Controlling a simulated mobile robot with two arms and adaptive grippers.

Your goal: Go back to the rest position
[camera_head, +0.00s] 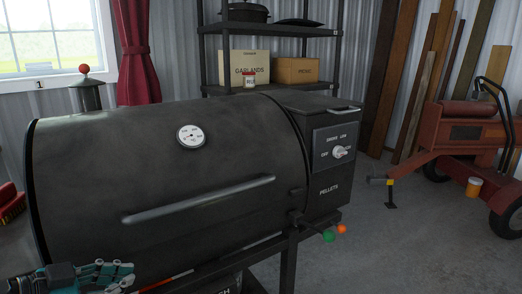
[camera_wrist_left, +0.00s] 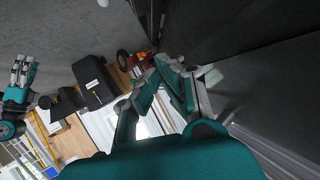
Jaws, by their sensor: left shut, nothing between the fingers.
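My left gripper (camera_head: 124,275) is at the bottom left of the head view, in front of the grill's lower front. It is shut with nothing in it. It also shows in the left wrist view (camera_wrist_left: 166,72), with its teal and grey fingers close to a dark surface. My right gripper (camera_wrist_left: 23,70) shows small at the left edge of the left wrist view, away from the left one. Its finger opening is too small to judge. The large black pellet grill (camera_head: 160,180) fills the middle of the head view, with its lid down.
A metal shelf (camera_head: 270,32) with boxes stands behind the grill. A red wheeled machine (camera_head: 470,125) and leaning planks (camera_head: 385,70) are at the right. Free grey floor (camera_head: 400,240) lies to the right of the grill. Green and orange knobs (camera_head: 329,236) stick out low at the grill's right.

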